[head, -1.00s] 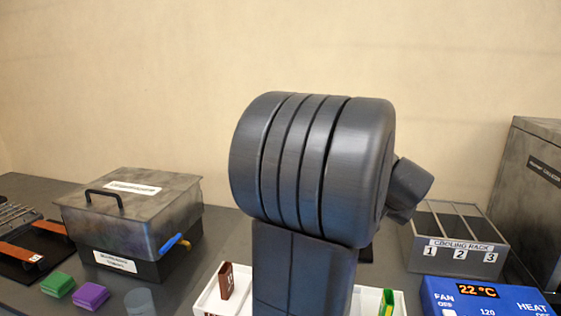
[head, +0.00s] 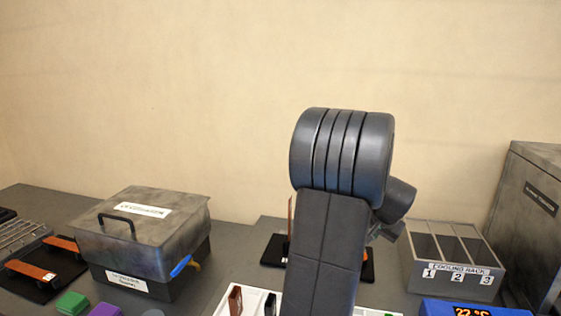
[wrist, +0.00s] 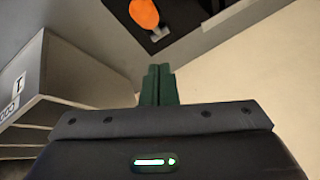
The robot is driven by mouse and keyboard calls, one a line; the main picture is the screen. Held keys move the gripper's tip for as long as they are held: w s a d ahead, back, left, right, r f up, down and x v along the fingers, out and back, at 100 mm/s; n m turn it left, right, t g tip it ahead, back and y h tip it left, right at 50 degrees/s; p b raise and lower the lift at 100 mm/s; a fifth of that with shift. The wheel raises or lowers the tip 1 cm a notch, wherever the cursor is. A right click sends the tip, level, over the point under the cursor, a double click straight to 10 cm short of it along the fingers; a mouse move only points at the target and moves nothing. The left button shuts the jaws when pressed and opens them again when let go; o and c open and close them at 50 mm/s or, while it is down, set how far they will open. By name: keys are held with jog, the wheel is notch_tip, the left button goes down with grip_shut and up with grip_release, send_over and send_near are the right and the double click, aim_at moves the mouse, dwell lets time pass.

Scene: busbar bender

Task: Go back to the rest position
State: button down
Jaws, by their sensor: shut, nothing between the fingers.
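My gripper (wrist: 160,72) shows in the wrist view with its two dark green fingers together and nothing between them. It is above the bench, apart from any object, with the cooling rack on the left side of that view. In the head view my arm stands upright in the middle and hides most of what is behind it. My wrist bends off to the right, towards the cooling rack (head: 462,283), and the fingers cannot be made out there.
A lidded grey box (head: 140,232) with a blue handle stands at left. A white tray (head: 262,300) lies behind my arm's base. A blue control box (head: 440,308) is at front right, a tall grey cabinet (head: 525,215) at far right. An orange piece (wrist: 144,13) lies on a black base.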

jog(key=w+g+p, duration=0.1)
jog(key=p, duration=0.2)
jog(key=w+g+p, duration=0.1)
jog(key=p, duration=0.3)
jog(key=shift+w+r+g+y+p, duration=0.15)
jog(key=shift+r+g+y+p, duration=0.15)
dwell(0.4)
